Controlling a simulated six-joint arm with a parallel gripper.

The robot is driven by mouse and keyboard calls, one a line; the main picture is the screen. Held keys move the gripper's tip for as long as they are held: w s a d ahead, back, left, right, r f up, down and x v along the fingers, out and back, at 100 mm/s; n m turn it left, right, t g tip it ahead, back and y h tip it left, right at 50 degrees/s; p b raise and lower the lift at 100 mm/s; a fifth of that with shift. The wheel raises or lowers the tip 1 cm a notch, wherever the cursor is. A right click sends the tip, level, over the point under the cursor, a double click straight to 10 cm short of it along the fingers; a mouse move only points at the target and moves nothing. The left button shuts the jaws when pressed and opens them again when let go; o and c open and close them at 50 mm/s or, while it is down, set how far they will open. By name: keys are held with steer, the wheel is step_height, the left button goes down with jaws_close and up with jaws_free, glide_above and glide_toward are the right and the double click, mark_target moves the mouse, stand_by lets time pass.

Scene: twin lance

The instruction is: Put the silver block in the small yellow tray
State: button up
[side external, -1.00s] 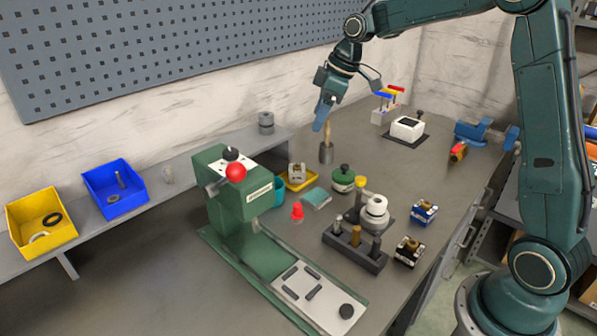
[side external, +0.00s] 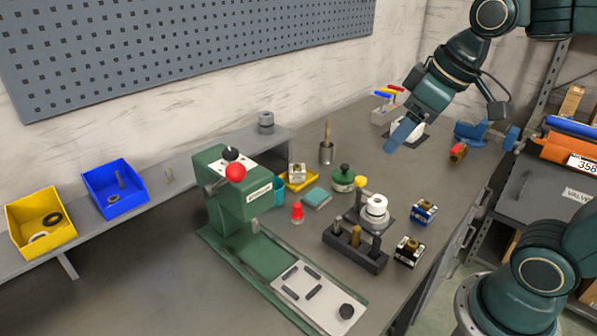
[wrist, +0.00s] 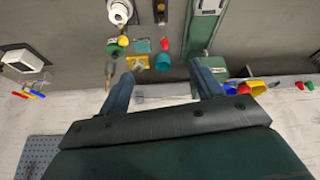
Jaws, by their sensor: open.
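The silver block (side external: 297,172), with a brownish top, sits on the small yellow tray (side external: 308,183) behind the green press's right side. It looks upright and within the tray's edges. In the wrist view the yellow tray (wrist: 132,62) shows beyond and between the fingers; the block there is too small to make out clearly. My gripper (side external: 391,147) is raised above the right part of the bench, well away from the tray and block. Its fingers are open and empty, also in the wrist view (wrist: 161,70).
The green press (side external: 240,200) stands left of the tray. A cup with a brush (side external: 326,150), a green-lidded jar (side external: 343,179), a teal pad (side external: 317,198) and a red piece (side external: 297,212) surround it. A blue block (side external: 424,212) and black block (side external: 409,251) stand at the right.

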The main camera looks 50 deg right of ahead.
steer(key=s+f+m, duration=0.2)
steer(key=s+f, duration=0.1)
steer(key=s, duration=0.5)
steer(key=shift+t, duration=0.3)
stand_by(0.9)
